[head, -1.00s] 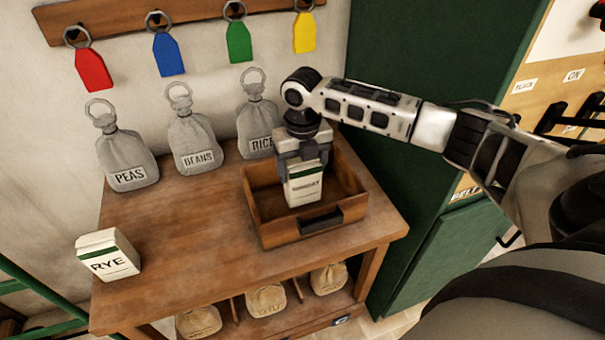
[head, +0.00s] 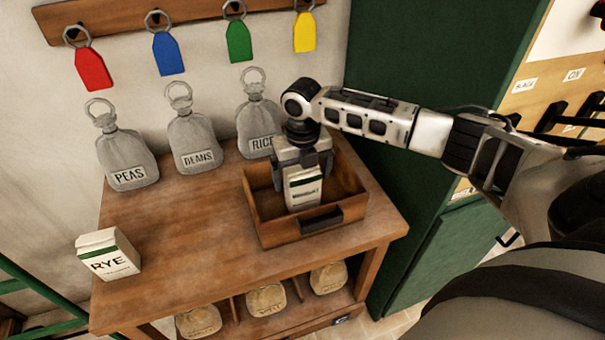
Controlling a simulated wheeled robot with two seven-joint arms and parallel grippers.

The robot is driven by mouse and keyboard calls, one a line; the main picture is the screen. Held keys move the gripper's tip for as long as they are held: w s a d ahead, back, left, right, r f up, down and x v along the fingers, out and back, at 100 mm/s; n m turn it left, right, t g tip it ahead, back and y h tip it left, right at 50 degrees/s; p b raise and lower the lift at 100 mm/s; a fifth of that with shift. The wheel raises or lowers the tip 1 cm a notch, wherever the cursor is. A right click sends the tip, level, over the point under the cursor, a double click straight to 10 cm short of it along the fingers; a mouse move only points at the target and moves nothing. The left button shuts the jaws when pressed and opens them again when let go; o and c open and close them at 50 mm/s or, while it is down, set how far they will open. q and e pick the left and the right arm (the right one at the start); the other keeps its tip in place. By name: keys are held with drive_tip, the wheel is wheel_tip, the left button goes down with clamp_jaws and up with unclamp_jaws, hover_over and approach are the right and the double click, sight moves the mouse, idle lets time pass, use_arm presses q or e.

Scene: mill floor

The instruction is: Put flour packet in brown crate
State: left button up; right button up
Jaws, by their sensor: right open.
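A white flour packet with a green stripe (head: 304,191) stands upright inside the brown crate (head: 282,232) on the wooden table. Its small label is hard to read. My right gripper (head: 303,168) is just above and around the top of the packet, with its jaws open and a finger on each side. The packet's lower part is partly hidden by the crate's front wall. A second white packet, labelled RYE (head: 108,256), stands at the table's left front. My left gripper is not in view.
Grey sacks labelled PEAS (head: 127,160), BEANS (head: 196,143) and RICE (head: 258,120) stand along the wall behind the crate. A green cabinet (head: 400,70) rises close on the right. The table's middle (head: 190,225) is clear.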

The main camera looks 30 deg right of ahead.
wheel_tip(320, 180, up, 12)
idle(0.4)
drive_tip(key=shift+f, duration=0.1)
idle(0.3)
